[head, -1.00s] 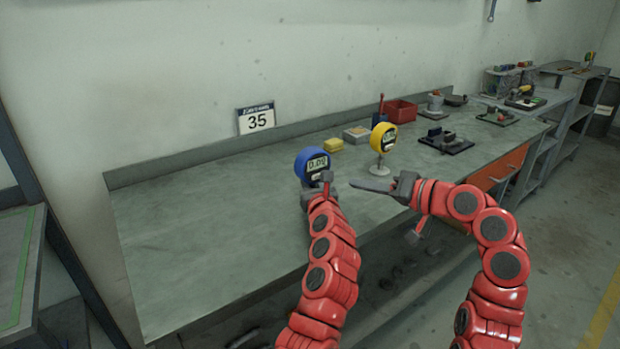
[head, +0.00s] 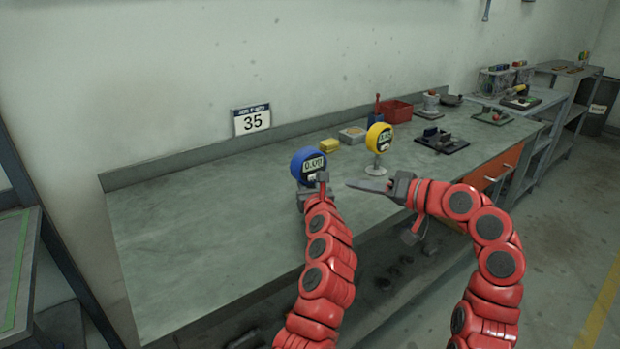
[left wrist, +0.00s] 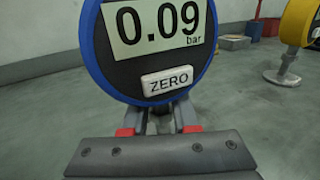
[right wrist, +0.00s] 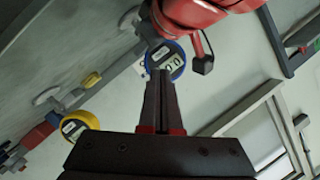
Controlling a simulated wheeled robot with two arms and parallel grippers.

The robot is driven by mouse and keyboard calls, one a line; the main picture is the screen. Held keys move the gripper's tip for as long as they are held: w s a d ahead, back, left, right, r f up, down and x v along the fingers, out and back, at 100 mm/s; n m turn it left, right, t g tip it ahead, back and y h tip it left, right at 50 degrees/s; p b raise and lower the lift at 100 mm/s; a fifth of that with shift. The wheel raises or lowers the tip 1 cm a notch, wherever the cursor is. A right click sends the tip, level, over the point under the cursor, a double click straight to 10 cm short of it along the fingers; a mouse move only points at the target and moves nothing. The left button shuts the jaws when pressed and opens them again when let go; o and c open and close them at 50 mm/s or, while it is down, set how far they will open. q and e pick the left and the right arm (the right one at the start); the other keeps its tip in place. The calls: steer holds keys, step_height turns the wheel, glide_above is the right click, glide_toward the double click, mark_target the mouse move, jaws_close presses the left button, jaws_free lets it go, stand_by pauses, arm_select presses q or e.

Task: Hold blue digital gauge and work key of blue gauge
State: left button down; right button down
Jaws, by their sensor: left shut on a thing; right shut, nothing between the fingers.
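The blue digital gauge (head: 308,165) is upright above the bench, and my left gripper (head: 309,192) is shut on its stem below the dial. In the left wrist view the blue gauge (left wrist: 152,80) reads 0.09 bar. Its white ZERO key (left wrist: 168,80) is at the lower part of the face, uncovered. My right gripper (head: 352,185) is shut and empty, to the right of the blue gauge and apart from it, its fingers pointing left. In the right wrist view the fingertips (right wrist: 160,76) overlap the edge of the blue gauge (right wrist: 178,62) in the picture.
A yellow gauge (head: 379,138) stands on a round foot on the grey bench (head: 190,230), behind my right gripper. A yellow block (head: 330,145), a red bin (head: 396,111) and several tools lie farther back. The bench's left part is clear. A number 35 sign (head: 252,120) stands against the wall.

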steer(key=s+m+h, duration=0.1)
steer(key=m, duration=0.3)
steer(key=s+a+r+m+t+h, duration=0.1)
steer(key=m, duration=0.3)
steer(key=s+m+t+h, duration=0.1)
steer(key=m+h, duration=0.1)
steer(key=m, duration=0.2)
steer(key=shift+s+a+r+m, duration=0.15)
steer(key=shift+a+m, duration=0.25)
